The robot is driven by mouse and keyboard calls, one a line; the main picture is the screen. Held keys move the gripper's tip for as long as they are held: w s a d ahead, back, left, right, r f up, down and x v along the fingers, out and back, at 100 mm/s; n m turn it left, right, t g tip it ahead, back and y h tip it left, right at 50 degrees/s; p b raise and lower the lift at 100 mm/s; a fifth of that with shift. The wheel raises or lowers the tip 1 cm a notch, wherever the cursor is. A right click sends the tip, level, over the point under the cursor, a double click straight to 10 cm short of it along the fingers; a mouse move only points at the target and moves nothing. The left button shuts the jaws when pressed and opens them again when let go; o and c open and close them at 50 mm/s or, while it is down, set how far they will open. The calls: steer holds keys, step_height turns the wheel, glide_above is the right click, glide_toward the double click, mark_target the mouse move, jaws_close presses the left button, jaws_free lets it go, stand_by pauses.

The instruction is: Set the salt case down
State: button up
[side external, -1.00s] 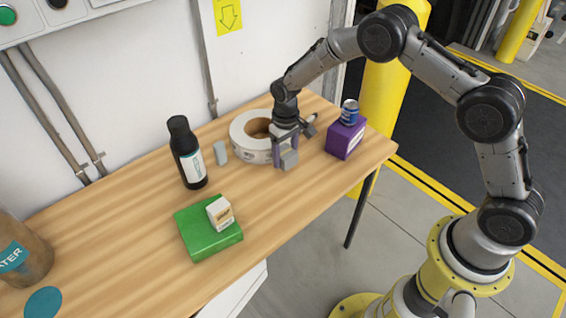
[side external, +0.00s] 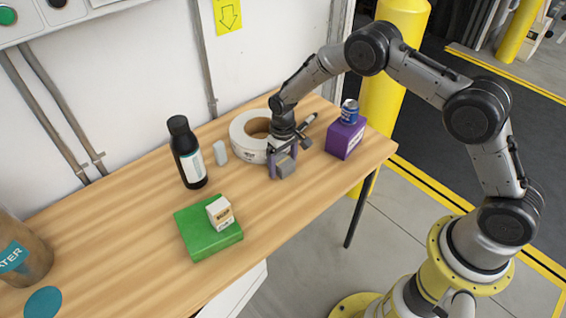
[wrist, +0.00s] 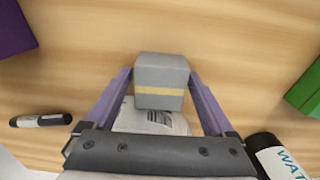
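The salt case, a small grey box (side external: 286,166) with a yellow band, is between my gripper's purple fingers near the middle of the table. In the wrist view the box (wrist: 161,80) fills the gap between the fingertips, one finger on each side. My gripper (side external: 280,164) points down and is shut on it, low over the wood. I cannot tell whether the box's underside touches the table. No lettering on the box is readable.
A black bottle (side external: 186,150) and green box (side external: 206,240) are left. The wood (side external: 270,225) in front is clear.

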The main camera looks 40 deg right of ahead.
steer(key=shift+o, duration=0.3)
step_height(320, 180, up, 13)
step_height(320, 180, up, 9)
steer(key=t, duration=0.1)
glide_above(284, 161)
steer(key=s+d, duration=0.1)
steer(key=s, duration=0.3)
steer(key=s+d+r+t, duration=0.2)
steer(key=s+r, duration=0.7)
steer(key=r, duration=0.1)
steer(key=s+d+r+t, duration=0.1)
steer(key=s+r+t, duration=0.1)
steer(key=s, duration=1.8)
steer(key=shift+s+d+r+t, duration=0.15)
steer(key=shift+s+d+t, duration=0.15)
steer(key=shift+d, duration=0.1)
steer(key=shift+o, duration=0.2)
steer(key=shift+s+f, duration=0.25)
steer(key=shift+s, duration=0.2)
